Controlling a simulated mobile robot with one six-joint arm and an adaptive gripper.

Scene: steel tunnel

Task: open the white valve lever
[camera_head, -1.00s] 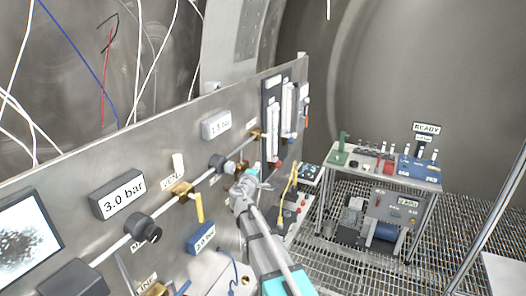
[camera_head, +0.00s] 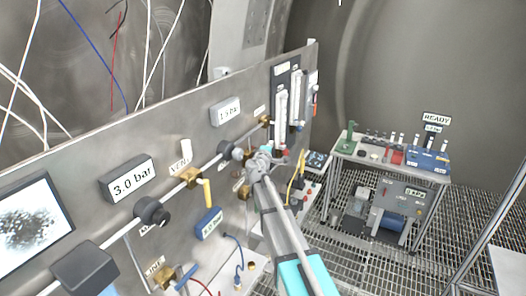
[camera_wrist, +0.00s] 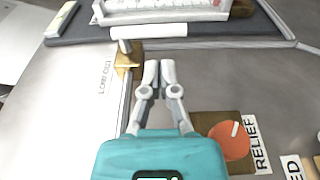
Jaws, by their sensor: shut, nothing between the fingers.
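In the wrist view a white lever (camera_wrist: 155,31) lies crosswise on a brass valve (camera_wrist: 127,60) fixed to the steel panel, just below a flowmeter. A label beside this valve reads sideways and is hard to make out. My gripper (camera_wrist: 159,68) is shut and empty, its fingertips just below the lever in the picture; I cannot tell whether they touch it. In the head view my gripper (camera_head: 262,156) is close to the panel, near a brass fitting (camera_head: 265,120).
A red knob (camera_wrist: 232,141) marked RELIEF is right of my gripper. A yellow lever (camera_head: 207,192), a black knob (camera_head: 152,211) and flowmeters (camera_head: 288,112) project from the panel.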

